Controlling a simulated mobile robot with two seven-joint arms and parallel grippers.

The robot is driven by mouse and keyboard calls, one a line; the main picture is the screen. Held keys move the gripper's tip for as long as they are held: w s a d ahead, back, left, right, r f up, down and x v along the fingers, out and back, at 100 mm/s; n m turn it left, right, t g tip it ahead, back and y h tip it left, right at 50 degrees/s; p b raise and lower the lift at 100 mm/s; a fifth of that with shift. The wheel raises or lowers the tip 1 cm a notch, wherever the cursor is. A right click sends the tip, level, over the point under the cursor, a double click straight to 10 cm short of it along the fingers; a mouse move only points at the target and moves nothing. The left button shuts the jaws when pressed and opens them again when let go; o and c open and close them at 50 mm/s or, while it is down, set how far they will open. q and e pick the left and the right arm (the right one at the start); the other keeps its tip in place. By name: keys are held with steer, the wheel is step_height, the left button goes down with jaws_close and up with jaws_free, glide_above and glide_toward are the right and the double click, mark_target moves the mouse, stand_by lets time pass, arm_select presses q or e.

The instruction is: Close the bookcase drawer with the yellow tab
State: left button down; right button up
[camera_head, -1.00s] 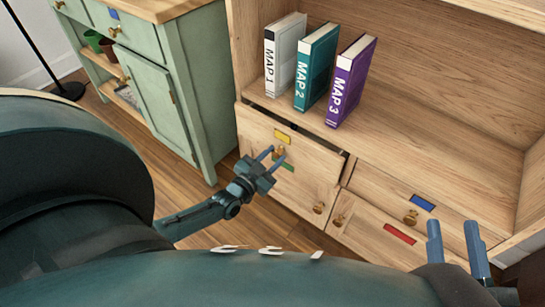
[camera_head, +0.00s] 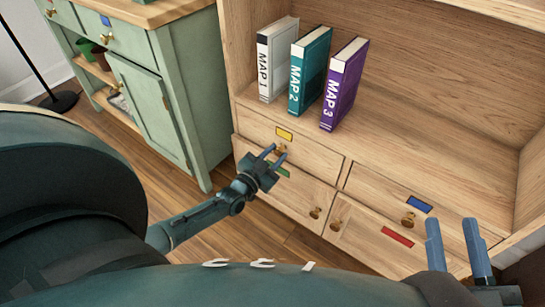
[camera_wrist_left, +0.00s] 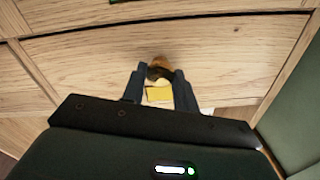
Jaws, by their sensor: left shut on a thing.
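The light wooden bookcase drawer with the yellow tab (camera_head: 310,155) sits at the upper left of the drawer block. Its front looks flush with the bookcase face. The yellow tab (camera_head: 284,134) is above its brass knob (camera_head: 281,148). My left gripper (camera_head: 274,153) is shut on that knob. In the left wrist view the knob (camera_wrist_left: 158,68) sits between the fingers, with the yellow tab (camera_wrist_left: 158,94) just below it in the picture. My right gripper (camera_head: 452,222) is open and empty at the lower right, in front of the drawers.
Three map books, white (camera_head: 275,62), teal (camera_head: 310,72) and purple (camera_head: 345,85), stand on the shelf above. Drawers with blue (camera_head: 419,204), red (camera_head: 397,238) and green (camera_head: 283,171) tabs are closed. A green cabinet (camera_head: 150,105) stands to the left.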

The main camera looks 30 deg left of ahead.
arm_select(q)
steer(key=c, duration=1.1)
jaws_free()
steer(key=shift+w, duration=0.3)
arm_select(e)
steer(key=shift+f, duration=0.15)
arm_select(q)
steer(key=shift+s, duration=0.15)
steer(key=s+p, duration=0.1)
steer(key=s, duration=0.3)
steer(key=s+p, duration=0.2)
steer(key=s, duration=0.2)
steer(key=s+a+p, duration=0.1)
steer(key=s, duration=0.4)
arm_select(e)
steer(key=shift+d+n+h, duration=0.4)
steer(key=shift+d+h, duration=0.05)
steer(key=shift+h, duration=0.05)
steer(key=shift+f, duration=0.1)
